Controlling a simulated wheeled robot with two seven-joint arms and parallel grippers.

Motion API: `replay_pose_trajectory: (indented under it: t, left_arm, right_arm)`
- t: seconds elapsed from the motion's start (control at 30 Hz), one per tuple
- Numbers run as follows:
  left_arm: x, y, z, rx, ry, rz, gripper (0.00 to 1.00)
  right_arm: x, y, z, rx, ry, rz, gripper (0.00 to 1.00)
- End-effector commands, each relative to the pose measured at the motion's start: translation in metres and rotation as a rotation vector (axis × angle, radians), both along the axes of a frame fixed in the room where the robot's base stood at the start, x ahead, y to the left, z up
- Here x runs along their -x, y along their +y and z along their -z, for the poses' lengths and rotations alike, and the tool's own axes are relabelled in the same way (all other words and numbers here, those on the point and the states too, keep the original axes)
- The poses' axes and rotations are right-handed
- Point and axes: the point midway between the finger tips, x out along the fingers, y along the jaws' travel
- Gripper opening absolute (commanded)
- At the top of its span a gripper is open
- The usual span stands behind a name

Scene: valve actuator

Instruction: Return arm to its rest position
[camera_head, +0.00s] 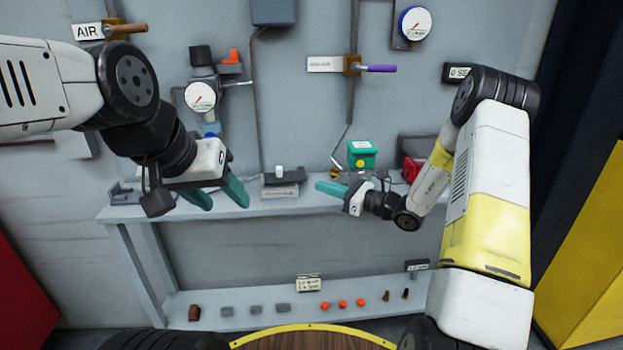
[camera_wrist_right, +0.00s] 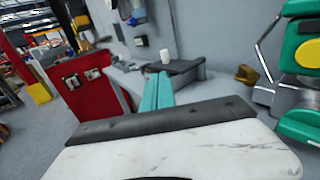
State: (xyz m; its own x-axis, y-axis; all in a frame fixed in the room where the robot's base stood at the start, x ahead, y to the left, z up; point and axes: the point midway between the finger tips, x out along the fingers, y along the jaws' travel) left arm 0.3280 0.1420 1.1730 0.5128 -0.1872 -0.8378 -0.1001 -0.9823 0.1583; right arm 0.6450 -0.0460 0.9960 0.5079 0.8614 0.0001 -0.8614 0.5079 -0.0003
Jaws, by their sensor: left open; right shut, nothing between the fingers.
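My right arm (camera_head: 487,185) comes in at the right and bends down to the upper shelf. Its right gripper (camera_head: 325,188) has teal fingers pressed together, pointing left above the shelf with nothing between them. The same shut fingers show in the right wrist view (camera_wrist_right: 157,92). My left gripper (camera_head: 222,195) is open and empty, its teal fingers pointing down and right over the left part of the shelf. A green box with a yellow button (camera_head: 361,154) stands just behind the right gripper, and a green body shows close at the right of the wrist view (camera_wrist_right: 300,75).
The upper shelf (camera_head: 265,207) holds a dark block with a white knob (camera_head: 280,178) between the grippers. A red part (camera_head: 411,168) sits beside my right forearm. Gauges (camera_head: 200,96) and a purple-handled valve (camera_head: 378,68) are on the wall. The lower shelf (camera_head: 230,322) holds small parts.

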Motion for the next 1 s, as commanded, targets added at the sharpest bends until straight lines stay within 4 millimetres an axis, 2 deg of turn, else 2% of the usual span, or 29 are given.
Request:
replay_pose_trajectory:
  t: [0.13, 0.27, 0.4, 0.57, 0.67, 0.8, 1.0]
  left_arm:
    - [0.0, 0.0, 0.0, 0.0, 0.0, 0.0, 0.51]
    - [0.0, 0.0, 0.0, 0.0, 0.0, 0.0, 0.51]
    - [0.0, 0.0, 0.0, 0.0, 0.0, 0.0, 0.51]
    - [0.0, 0.0, 0.0, 0.0, 0.0, 0.0, 0.51]
    - [0.0, 0.0, 0.0, 0.0, 0.0, 0.0, 0.51]
    - [0.0, 0.0, 0.0, 0.0, 0.0, 0.0, 0.51]
    - [0.0, 0.0, 0.0, 0.0, 0.0, 0.0, 0.51]
  right_arm:
    - [0.008, -0.004, -0.005, 0.013, -0.012, -0.017, 0.0]
    - [0.032, 0.011, -0.033, 0.104, -0.086, -0.119, 0.0]
    - [0.084, 0.033, -0.074, 0.301, -0.236, -0.314, 0.0]
    - [0.152, 0.04, -0.106, 0.567, -0.436, -0.535, 0.0]
    - [0.191, 0.035, -0.118, 0.742, -0.565, -0.655, 0.0]
    - [0.237, 0.015, -0.13, 0.997, -0.751, -0.799, 0.0]
    - [0.283, -0.029, -0.146, 1.38, -1.022, -0.957, 0.0]
